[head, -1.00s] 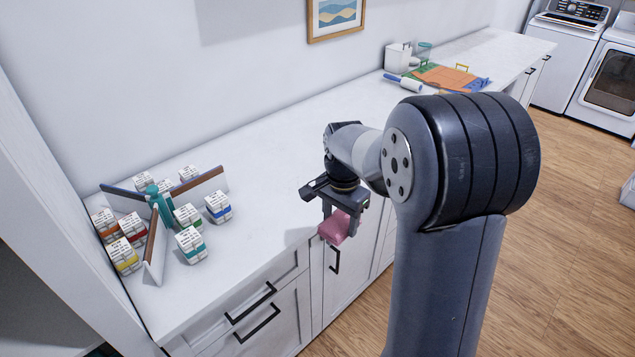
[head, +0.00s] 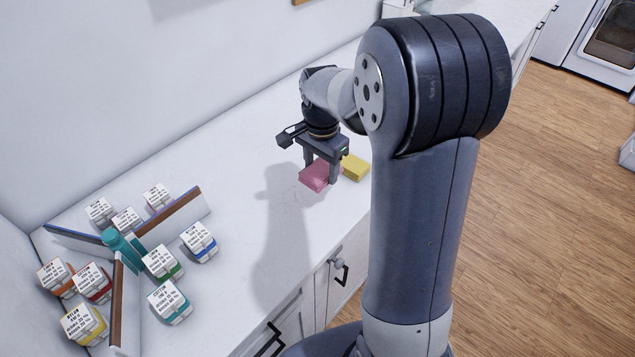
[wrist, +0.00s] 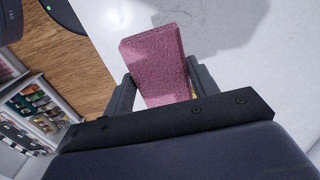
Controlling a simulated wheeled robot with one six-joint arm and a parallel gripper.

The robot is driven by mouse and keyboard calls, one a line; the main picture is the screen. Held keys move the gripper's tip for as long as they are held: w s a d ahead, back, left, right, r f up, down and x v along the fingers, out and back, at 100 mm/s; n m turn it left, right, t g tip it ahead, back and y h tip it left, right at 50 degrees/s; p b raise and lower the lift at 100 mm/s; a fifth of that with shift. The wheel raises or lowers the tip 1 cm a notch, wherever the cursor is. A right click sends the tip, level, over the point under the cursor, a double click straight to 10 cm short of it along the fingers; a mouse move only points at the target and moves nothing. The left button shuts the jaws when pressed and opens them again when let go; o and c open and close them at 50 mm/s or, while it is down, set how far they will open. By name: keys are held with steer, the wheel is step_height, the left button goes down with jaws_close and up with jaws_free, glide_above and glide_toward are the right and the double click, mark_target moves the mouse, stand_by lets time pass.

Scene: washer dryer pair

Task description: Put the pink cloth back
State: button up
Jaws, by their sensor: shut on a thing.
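The pink cloth (head: 315,177) is a small folded pad between the fingers of my gripper (head: 322,172). My gripper is shut on it and points down over the white counter. In the wrist view the pink cloth (wrist: 156,62) fills the space between the two dark fingers (wrist: 157,92). Whether the cloth touches the counter is hard to tell. A yellow folded cloth (head: 355,167) lies on the counter just right of my gripper, partly behind a finger; a sliver of yellow shows in the wrist view.
The white counter (head: 235,240) has free room left of my gripper. At the left, several labelled cloth bundles (head: 162,262) stand around a divider (head: 170,222) with a teal post (head: 118,245). Drawers with dark handles (head: 338,272) line the counter front.

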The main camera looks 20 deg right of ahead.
mark_target(321, 170)
step_height(321, 170, down, 8)
steer(key=shift+p, duration=0.45)
steer(key=shift+f, duration=0.1)
steer(key=o, duration=1)
steer(key=shift+c, duration=0.2)
step_height(321, 170, up, 12)
steer(key=shift+r+b, duration=0.1)
steer(key=shift+b, duration=0.4)
steer(key=shift+s, duration=0.1)
